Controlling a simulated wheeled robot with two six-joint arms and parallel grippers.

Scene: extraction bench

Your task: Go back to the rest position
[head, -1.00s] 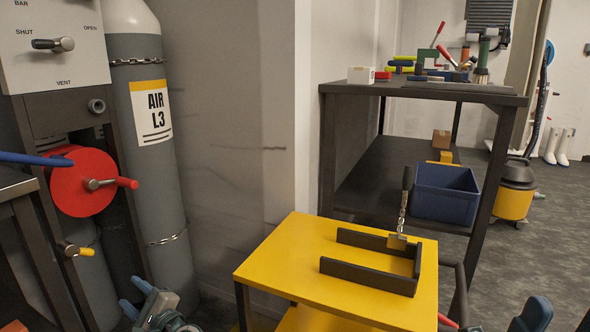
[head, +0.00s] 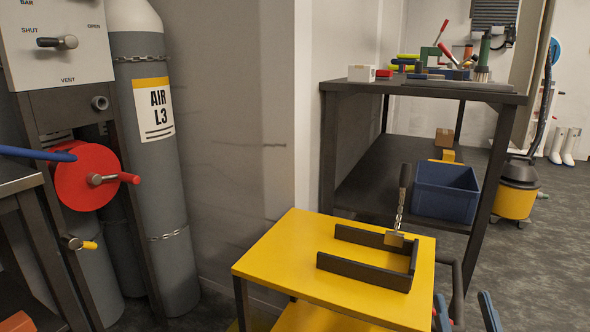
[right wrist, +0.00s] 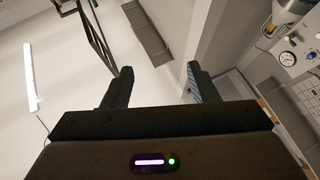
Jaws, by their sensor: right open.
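My right gripper (head: 465,316) shows at the bottom edge of the head view, just right of the yellow cart. Only its two blue-tipped fingers show there, spread apart. In the right wrist view the same gripper (right wrist: 160,88) is open, with nothing between its fingers. Behind the fingers in that view are a pale wall and ceiling. My left gripper is not in view.
A yellow cart (head: 275,258) with a dark U-shaped bracket (head: 362,273) stands in front. Behind it is a dark bench (head: 430,92) with a blue bin (head: 446,190) on its lower shelf.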

